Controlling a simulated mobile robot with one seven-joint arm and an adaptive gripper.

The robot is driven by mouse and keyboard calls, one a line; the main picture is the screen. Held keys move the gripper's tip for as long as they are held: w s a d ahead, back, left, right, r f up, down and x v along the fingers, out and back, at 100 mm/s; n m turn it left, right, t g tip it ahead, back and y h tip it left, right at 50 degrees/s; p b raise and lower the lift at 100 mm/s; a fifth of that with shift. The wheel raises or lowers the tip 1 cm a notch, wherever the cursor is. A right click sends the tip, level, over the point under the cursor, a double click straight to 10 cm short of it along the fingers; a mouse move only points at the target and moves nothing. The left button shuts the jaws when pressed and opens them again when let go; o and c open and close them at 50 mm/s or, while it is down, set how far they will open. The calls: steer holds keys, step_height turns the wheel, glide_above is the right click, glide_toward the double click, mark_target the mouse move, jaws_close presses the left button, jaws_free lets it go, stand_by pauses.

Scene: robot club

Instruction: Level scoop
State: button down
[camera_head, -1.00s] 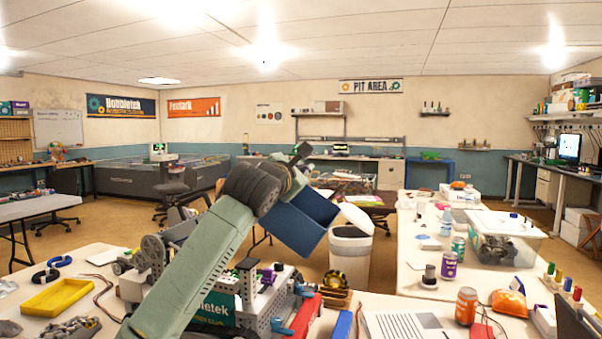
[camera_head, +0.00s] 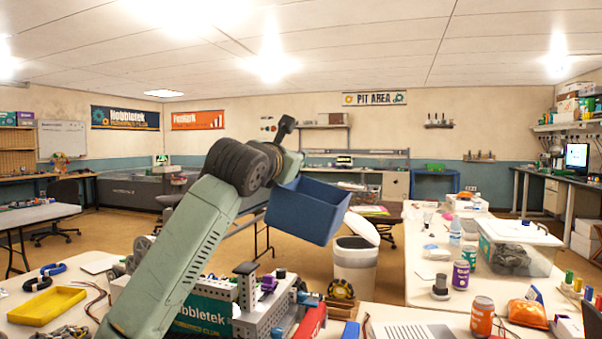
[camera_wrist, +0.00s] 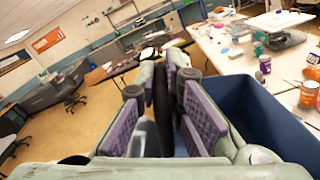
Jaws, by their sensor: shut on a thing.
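A blue open-topped bin (camera_head: 307,212) hangs in the air near the middle of the head view, tilted a little with its right end lower. It also fills the right side of the wrist view (camera_wrist: 262,115). My gripper (camera_head: 290,165) is at the bin's upper left, shut on it. In the wrist view the purple-padded fingers (camera_wrist: 168,95) are close together, with the bin to their right. The exact grip spot is hard to make out. The bin's inside is mostly hidden in the head view; in the wrist view the visible inside looks plain dark blue.
A white waste bin (camera_head: 354,268) with its lid tipped open stands behind and right of the blue bin. A yellow tray (camera_head: 46,306) and a robot chassis (camera_head: 250,318) sit on the near table.

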steer(key=a+n+b, duration=0.2)
steer(key=n, duration=0.1)
steer(key=shift+w+a+f, duration=0.1)
steer(key=shift+w, duration=0.25)
steer(key=shift+w+a+f+n+b, duration=0.1)
steer(key=shift+w+a+n+b, duration=0.15)
steer(key=shift+a+n+b, duration=0.65)
steer(key=shift+w+a+f+n+b, duration=0.15)
steer(key=shift+a+n, duration=0.4)
steer(key=shift+n, duration=0.85)
steer(key=shift+r, duration=0.15)
steer(key=c, duration=1.9)
jaws_free()
steer(key=shift+a, duration=0.1)
steer(key=shift+o, duration=1.1)
steer(key=shift+d, duration=0.25)
steer(key=shift+a, duration=0.1)
